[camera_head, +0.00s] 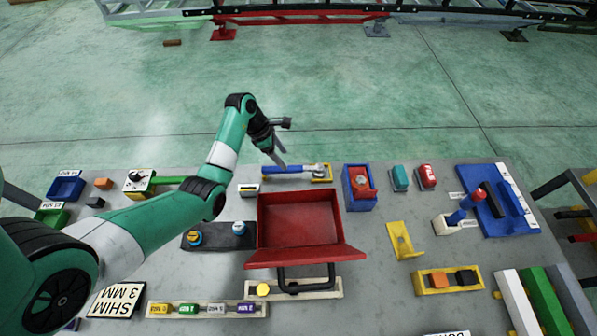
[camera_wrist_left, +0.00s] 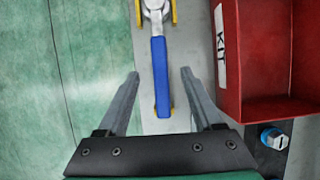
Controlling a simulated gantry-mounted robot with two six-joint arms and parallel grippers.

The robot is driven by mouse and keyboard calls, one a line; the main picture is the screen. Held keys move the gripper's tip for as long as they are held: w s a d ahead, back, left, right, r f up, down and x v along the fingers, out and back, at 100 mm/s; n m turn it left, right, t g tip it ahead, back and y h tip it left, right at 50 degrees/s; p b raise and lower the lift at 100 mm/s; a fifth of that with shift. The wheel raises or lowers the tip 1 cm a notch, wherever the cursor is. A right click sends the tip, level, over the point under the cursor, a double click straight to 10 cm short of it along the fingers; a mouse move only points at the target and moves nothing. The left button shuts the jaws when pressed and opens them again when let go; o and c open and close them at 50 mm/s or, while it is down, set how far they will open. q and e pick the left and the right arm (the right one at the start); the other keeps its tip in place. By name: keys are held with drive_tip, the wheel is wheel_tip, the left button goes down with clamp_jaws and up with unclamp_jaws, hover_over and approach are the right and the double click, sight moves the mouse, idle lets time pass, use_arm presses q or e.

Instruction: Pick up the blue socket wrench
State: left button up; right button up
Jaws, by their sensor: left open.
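The blue socket wrench (camera_head: 287,169) lies across a yellow holder (camera_head: 322,172) at the back edge of the grey table. Its blue handle points left and its metal head rests to the right. In the left wrist view the wrench (camera_wrist_left: 160,80) runs away from me, with its handle between my open fingers. My left gripper (camera_head: 283,143) is open and empty, just above the handle; it also shows in the left wrist view (camera_wrist_left: 160,76). I cannot tell the exact height gap. My right gripper is not in view.
A red KIT box (camera_head: 300,218) stands close to the wrench, nearer the table's front. A blue and red bin (camera_head: 359,187) is right of the holder. Beyond the back edge is open green floor (camera_head: 370,110).

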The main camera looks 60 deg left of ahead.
sight(292, 167)
use_arm(q)
drive_tip(key=b+x, duration=0.1)
drive_tip(key=x, duration=0.3)
drive_tip(key=shift+d+f, duration=0.1)
drive_tip(key=shift+f, duration=0.05)
drive_tip(key=b+x, duration=0.2)
drive_tip(key=x, duration=0.3)
drive_tip(key=shift+w+f, duration=0.1)
drive_tip(key=shift+w, duration=0.05)
clamp_jaws()
